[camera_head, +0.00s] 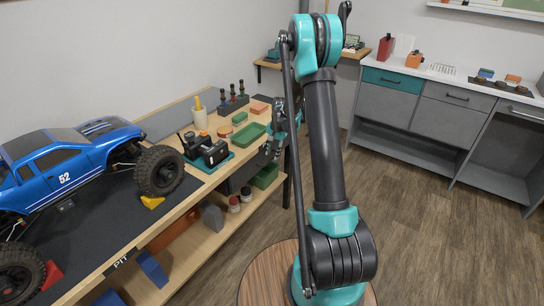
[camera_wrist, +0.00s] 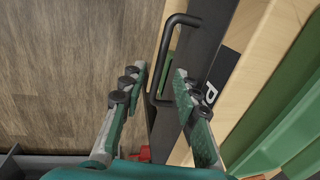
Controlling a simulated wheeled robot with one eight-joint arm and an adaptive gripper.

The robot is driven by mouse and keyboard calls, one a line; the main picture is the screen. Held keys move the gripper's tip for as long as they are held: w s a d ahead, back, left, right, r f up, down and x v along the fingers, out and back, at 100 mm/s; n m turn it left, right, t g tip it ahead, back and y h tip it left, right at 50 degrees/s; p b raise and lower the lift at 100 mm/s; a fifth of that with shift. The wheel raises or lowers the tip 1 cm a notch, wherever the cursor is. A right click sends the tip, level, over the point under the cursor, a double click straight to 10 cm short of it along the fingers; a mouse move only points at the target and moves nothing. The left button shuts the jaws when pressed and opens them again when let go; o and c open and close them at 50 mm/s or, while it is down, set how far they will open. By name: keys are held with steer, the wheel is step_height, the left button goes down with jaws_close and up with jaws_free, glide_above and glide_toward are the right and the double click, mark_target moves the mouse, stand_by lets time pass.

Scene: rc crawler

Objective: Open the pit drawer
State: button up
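My gripper (camera_wrist: 157,76) is open, with its two fingers apart on either side of a black bar handle (camera_wrist: 162,62). The handle stands out from a dark drawer front (camera_wrist: 203,45) below the wooden bench edge. I cannot tell whether either finger touches the handle. In the head view, my gripper (camera_head: 274,148) is at the front of the workbench, near its far end. The dark drawer front (camera_head: 240,178) shows partly under the bench top there. The handle is hidden in that view. The drawer looks shut.
The workbench (camera_head: 207,186) carries a blue crawler truck (camera_head: 62,165), a drill-like tool (camera_head: 205,149) and green trays (camera_head: 248,134). A lower shelf (camera_head: 185,258) holds bins and jars (camera_head: 234,203). Grey cabinets (camera_head: 440,110) stand at the back right. The wooden floor (camera_head: 430,220) between is clear.

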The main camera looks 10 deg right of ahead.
steer(key=shift+w+a+f, duration=0.15)
steer(key=shift+f, duration=0.95)
steer(key=shift+c, duration=0.6)
jaws_close()
